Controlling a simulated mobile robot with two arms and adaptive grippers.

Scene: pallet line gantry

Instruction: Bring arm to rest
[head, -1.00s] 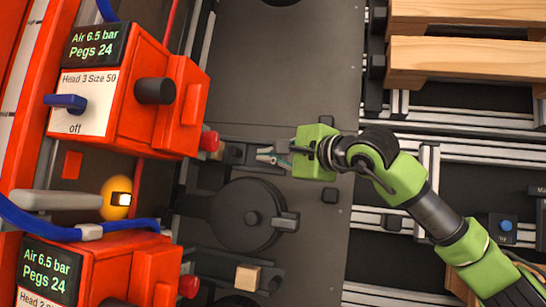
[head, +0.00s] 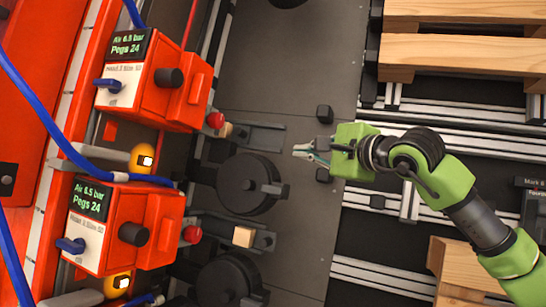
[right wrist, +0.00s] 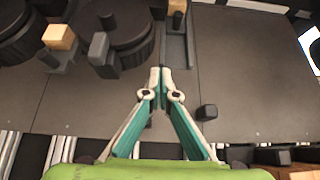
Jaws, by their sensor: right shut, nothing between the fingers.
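My right gripper (head: 303,153) is in the middle of the head view, on the end of the green arm that comes in from the right. Its fingers are together with nothing between them. It is over the dark grey plate (head: 300,85), to the right of a round black disc unit (head: 248,184), and apart from it. In the right wrist view, the fingertips (right wrist: 160,72) meet above the plate. My left gripper does not show.
Two orange head units (head: 165,85) (head: 125,230) with blue hoses stand at the left. A wooden block (head: 243,237) sits in a black holder. Wooden pallets (head: 460,55) lie at the upper right beside metal rails (head: 400,275).

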